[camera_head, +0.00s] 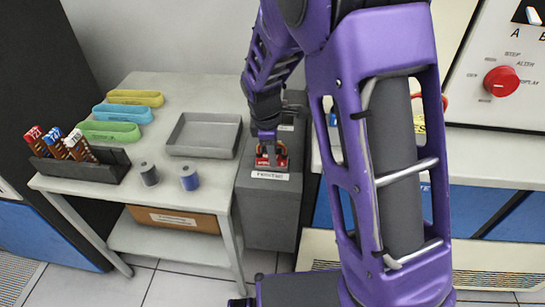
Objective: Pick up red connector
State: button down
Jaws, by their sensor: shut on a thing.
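The red connector (263,162) is on top of a grey box-like unit, just behind a white label strip. My gripper (268,152) points down over it and is shut on it. The fingers cover part of the connector, and its underside is hidden. I cannot tell whether it is lifted clear of the unit.
The grey unit (270,212) stands between a white table (205,187) and a console. The table carries an empty grey tray (205,135), two spools (189,178), coloured bands (109,131) and a dark holder (85,172). A red knob (502,81) is on the console at right.

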jog(key=r, duration=0.2)
jog(key=r+p, duration=0.1)
jog(key=r, duration=0.1)
jog(key=a+r, duration=0.1)
jog(key=r, duration=0.2)
jog(key=shift+w+r, duration=0.1)
jog(key=w+a+p, duration=0.1)
jog(key=w+a, duration=0.2)
jog(key=a, duration=1.3)
jog(key=shift+w+a+p, duration=0.15)
jog(key=shift+a+p, duration=0.2)
jog(key=shift+a, duration=0.05)
notch_tip(320, 180, up, 6)
jog(key=p, duration=0.4)
jog(key=shift+p, duration=0.35)
